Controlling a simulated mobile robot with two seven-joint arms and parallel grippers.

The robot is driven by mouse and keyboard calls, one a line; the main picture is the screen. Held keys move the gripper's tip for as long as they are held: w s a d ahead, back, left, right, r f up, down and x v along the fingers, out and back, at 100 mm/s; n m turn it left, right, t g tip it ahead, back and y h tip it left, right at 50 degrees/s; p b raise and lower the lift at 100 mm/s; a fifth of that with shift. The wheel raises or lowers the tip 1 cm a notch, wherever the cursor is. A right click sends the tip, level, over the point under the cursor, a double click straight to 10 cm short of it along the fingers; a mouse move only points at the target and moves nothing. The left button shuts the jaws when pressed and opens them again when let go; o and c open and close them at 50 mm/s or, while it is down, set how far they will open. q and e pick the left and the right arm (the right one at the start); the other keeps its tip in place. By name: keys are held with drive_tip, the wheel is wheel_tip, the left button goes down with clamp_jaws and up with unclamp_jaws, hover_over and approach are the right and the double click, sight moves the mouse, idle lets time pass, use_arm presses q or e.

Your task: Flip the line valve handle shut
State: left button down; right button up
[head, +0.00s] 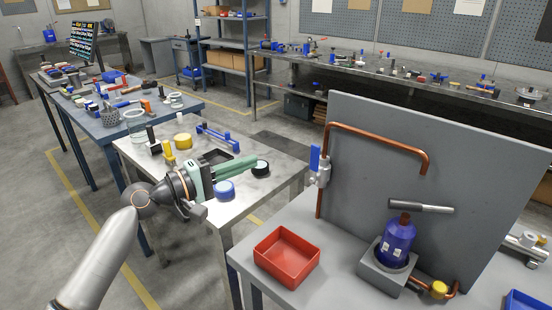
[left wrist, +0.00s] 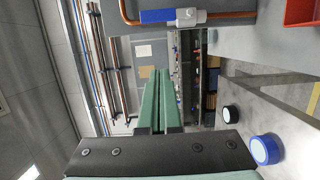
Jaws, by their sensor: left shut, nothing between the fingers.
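The line valve has a blue handle (head: 314,158) on a vertical copper pipe (head: 319,203) at the left edge of a grey panel. The handle stands upright, lined up with the pipe. In the left wrist view the blue handle (left wrist: 160,16) lies along the pipe at the top, above and apart from my fingertips. My left gripper (head: 260,163) has green fingers, shut and empty, over the metal table to the left of the valve. The shut fingers also show in the left wrist view (left wrist: 158,78). My right gripper is not seen.
A red tray (head: 286,257) sits on the grey bench below the valve. A blue cylinder (head: 397,243) stands in a grey block before the panel (head: 365,180). A blue-and-white round item (head: 224,190) and a black one (head: 260,168) are close under my left gripper.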

sight(314, 165)
use_arm(q)
drive_tip(key=w+d+p, duration=0.2)
drive_tip(key=w+d, duration=0.1)
drive_tip(key=d, duration=0.7)
drive_tip(key=shift+w+d+p, duration=0.3)
drive_tip(key=shift+p, duration=0.1)
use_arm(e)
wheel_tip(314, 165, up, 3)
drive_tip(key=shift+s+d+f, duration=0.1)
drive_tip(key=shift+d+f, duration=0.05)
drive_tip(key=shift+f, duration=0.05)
